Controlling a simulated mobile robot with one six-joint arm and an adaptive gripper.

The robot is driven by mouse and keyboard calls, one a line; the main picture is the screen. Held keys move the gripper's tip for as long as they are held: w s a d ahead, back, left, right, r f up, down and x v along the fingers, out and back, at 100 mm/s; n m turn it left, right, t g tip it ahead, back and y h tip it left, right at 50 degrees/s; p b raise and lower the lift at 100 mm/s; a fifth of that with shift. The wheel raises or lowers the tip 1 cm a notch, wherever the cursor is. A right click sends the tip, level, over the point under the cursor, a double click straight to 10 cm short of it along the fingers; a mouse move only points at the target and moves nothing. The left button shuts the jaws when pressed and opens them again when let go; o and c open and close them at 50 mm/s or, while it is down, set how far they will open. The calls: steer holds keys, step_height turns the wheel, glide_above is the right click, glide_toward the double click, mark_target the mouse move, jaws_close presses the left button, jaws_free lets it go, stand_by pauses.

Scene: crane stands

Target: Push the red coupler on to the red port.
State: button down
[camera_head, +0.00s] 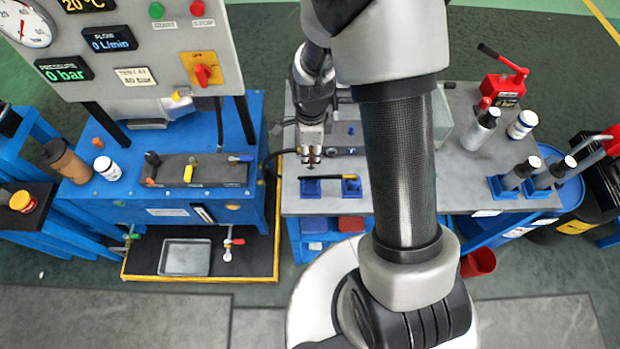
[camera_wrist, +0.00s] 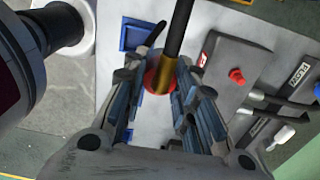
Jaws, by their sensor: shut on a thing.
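My gripper (camera_head: 312,155) is over the left part of the grey bench, above two blue holders. In the wrist view its fingers (camera_wrist: 160,95) are closed around the red coupler (camera_wrist: 151,80), which shows as a red ring with a brass body and a black hose or rod rising from it. The fingers hide part of the coupler. A red knob-like fitting (camera_wrist: 236,76), possibly the red port, stands on a dark grey block (camera_wrist: 228,60) to the right of the gripper, apart from the coupler. The coupler is too small to make out in the head view.
Blue holders (camera_head: 310,188) sit on the bench (camera_head: 330,207) with a dark rod across them. A blue test stand (camera_head: 150,212) with a gauge panel (camera_head: 140,45) is at left. Bottles and a red hand pump (camera_head: 503,88) stand at right. My arm hides the bench's middle.

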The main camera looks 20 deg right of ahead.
steer(key=w+d+r+p, duration=0.45)
steer(key=w+r, duration=0.25)
steer(key=w, duration=0.5)
step_height(320, 180, down, 5)
steer(key=b, duration=0.2)
steer(key=shift+a+r+b, duration=0.1)
steer(key=shift+b, duration=0.3)
steer(key=shift+f, duration=0.45)
steer(key=shift+f+b, duration=1.15)
steer(key=shift+f, duration=0.3)
steer(key=c, duration=1.2)
jaws_free()
steer(key=shift+s+r, duration=0.1)
steer(key=shift+r+p, duration=1.7)
steer(key=shift+r, duration=0.85)
